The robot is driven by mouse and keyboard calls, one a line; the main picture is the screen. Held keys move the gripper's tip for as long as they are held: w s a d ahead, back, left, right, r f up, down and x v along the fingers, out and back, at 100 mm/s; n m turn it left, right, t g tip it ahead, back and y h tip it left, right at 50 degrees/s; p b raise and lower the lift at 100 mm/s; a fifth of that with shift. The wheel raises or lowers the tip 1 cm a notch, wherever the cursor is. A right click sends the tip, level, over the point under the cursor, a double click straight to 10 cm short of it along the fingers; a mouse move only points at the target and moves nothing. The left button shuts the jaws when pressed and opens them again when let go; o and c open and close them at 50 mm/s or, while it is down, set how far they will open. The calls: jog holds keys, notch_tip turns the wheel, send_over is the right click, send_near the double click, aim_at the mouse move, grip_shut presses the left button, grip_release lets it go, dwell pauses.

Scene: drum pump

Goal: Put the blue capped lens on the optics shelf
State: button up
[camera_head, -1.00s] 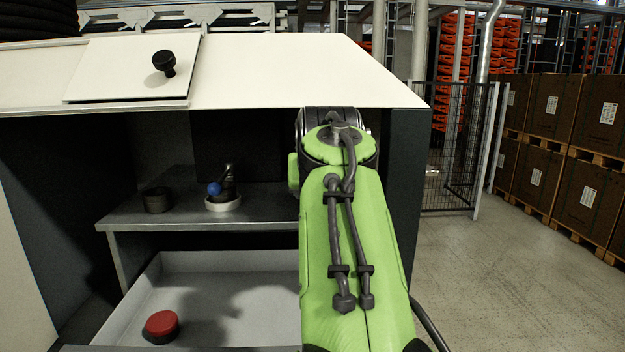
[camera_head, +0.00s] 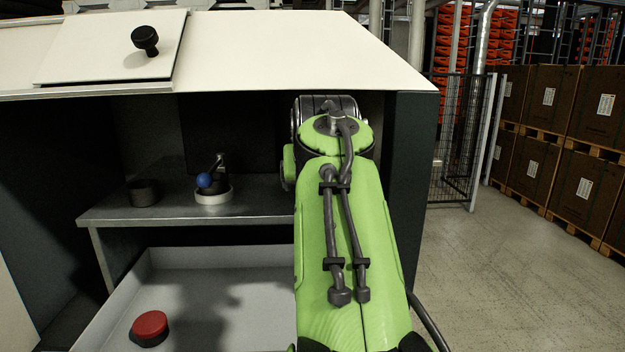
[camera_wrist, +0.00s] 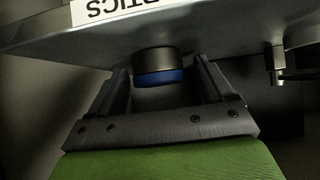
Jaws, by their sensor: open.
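In the wrist view, the blue capped lens (camera_wrist: 158,75) is a short dark cylinder with a blue band at its lower end in the picture. It sits against a grey surface bearing a white label (camera_wrist: 105,10), partly cut off, that ends in "TICS". My gripper (camera_wrist: 165,82) is open, with one finger on each side of the lens. I see a gap to the fingers, and contact is hard to judge in the dark. In the head view, my green arm reaches into the cabinet and hides the gripper, the lens and the label.
A grey shelf (camera_head: 120,217) carries a dark cylinder (camera_head: 144,193) and a white ring-based fixture (camera_head: 214,197) with a blue ball. Below, a grey tray (camera_head: 225,262) holds a red-topped disc (camera_head: 149,327). A metal fitting (camera_wrist: 277,62) stands right of the gripper. The cabinet's right wall (camera_head: 411,190) is close to my arm.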

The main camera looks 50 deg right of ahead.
jog(key=shift+d+r+p, duration=0.1)
jog(key=shift+r+p, duration=0.25)
jog(key=v, duration=1.1)
jog(key=shift+s+a+r+p, duration=0.15)
jog(key=shift+s+a+p, duration=0.05)
jog(key=shift+a+p, duration=0.1)
